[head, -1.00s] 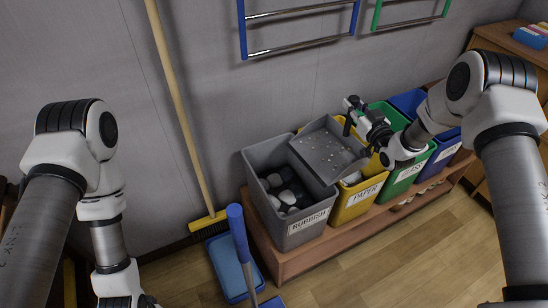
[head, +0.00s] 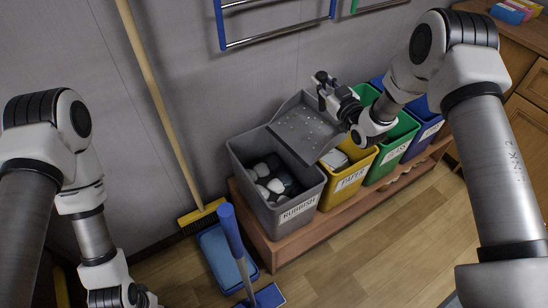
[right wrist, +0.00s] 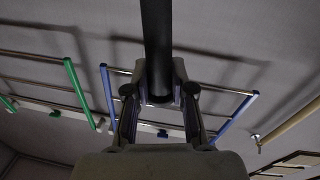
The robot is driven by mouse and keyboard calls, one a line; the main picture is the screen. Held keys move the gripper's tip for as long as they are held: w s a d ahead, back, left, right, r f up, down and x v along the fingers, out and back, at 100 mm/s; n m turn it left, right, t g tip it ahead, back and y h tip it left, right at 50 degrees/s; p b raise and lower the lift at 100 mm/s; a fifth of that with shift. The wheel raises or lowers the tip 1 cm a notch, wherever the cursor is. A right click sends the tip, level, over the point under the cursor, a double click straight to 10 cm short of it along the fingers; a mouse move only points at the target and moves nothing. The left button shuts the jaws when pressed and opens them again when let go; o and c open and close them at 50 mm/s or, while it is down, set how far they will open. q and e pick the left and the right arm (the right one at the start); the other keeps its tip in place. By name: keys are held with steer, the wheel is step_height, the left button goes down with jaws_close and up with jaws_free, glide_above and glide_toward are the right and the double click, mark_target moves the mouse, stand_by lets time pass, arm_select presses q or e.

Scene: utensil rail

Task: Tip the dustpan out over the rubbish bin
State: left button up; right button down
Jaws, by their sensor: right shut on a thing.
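The grey dustpan (head: 303,132) has small pale bits scattered over its tray. It is over the back right part of the grey rubbish bin (head: 262,209) and the back of the yellow paper bin (head: 346,189); I cannot tell its exact height or tilt. The rubbish bin is labelled and holds dark and white lumps. My right gripper (head: 326,86) is shut on the dustpan's handle, which shows as a dark bar (right wrist: 156,50) in the right wrist view. My left gripper (head: 137,299) is at the bottom left, cut off by the frame edge, its jaws unclear.
Green (head: 398,142) and blue (head: 431,123) bins stand to the right on the same wooden bench (head: 300,246). A yellow broom (head: 160,95) leans on the wall. Rails hang above.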

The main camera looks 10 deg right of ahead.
steer(key=s+a+r+n+y, duration=0.1)
steer(key=s+a+n, duration=0.3)
steer(key=a, duration=0.4)
steer(key=s+a+r+n+t+p, duration=0.1)
steer(key=s+a+n, duration=0.3)
steer(key=a, duration=0.4)
steer(key=shift+s+a+r+y, duration=0.35)
steer(key=shift+r+y, duration=0.05)
steer(key=shift+r, duration=0.45)
steer(key=shift+d, duration=0.1)
steer(key=w+d+f+m+b, duration=0.1)
steer(key=w+d+f+m, duration=0.1)
steer(key=d, duration=0.5)
steer(key=w+d+f+m+h+b, duration=0.1)
steer(key=w+d+f+m, duration=0.1)
steer(key=w+d+m, duration=0.2)
steer(key=w+d+f+m+g+b, duration=0.1)
steer(key=w+d+m, duration=0.3)
steer(key=d, duration=0.7)
steer(key=shift+w+f+h+b, duration=0.4)
steer(key=shift+w+f, duration=0.15)
steer(key=shift+w, duration=0.3)
steer(key=shift+d, duration=0.1)
